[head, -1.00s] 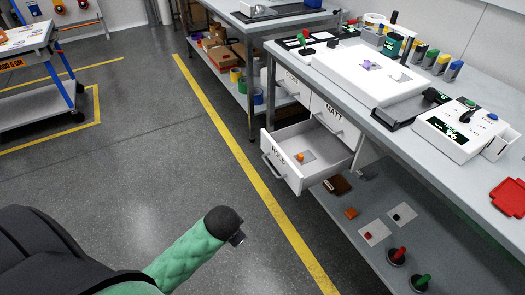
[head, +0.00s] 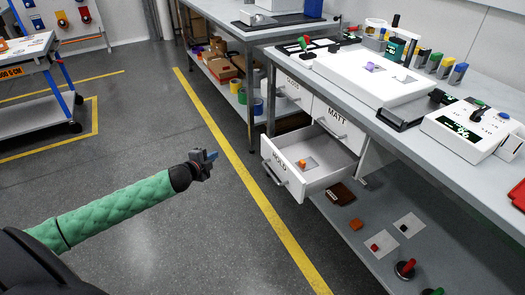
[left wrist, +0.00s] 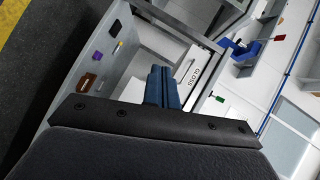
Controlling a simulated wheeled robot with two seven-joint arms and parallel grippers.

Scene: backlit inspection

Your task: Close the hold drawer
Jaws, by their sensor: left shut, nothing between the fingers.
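The hold drawer (head: 321,186) is white and stands pulled out below the bench top. Its front bears the word HOLD and a bar handle (head: 275,175). Inside lies a small orange piece (head: 301,163) on a grey card. My left gripper (head: 212,155) is to the left of the drawer front, apart from it over the floor in the picture. In the left wrist view its blue fingers (left wrist: 162,88) are together with nothing between them. My right gripper is in neither view.
The MATT drawer (head: 337,121) and the GLOSS drawer (head: 291,88) are beside and behind the hold drawer. The lower shelf (head: 385,268) holds cards, small pieces and knobbed stamps.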

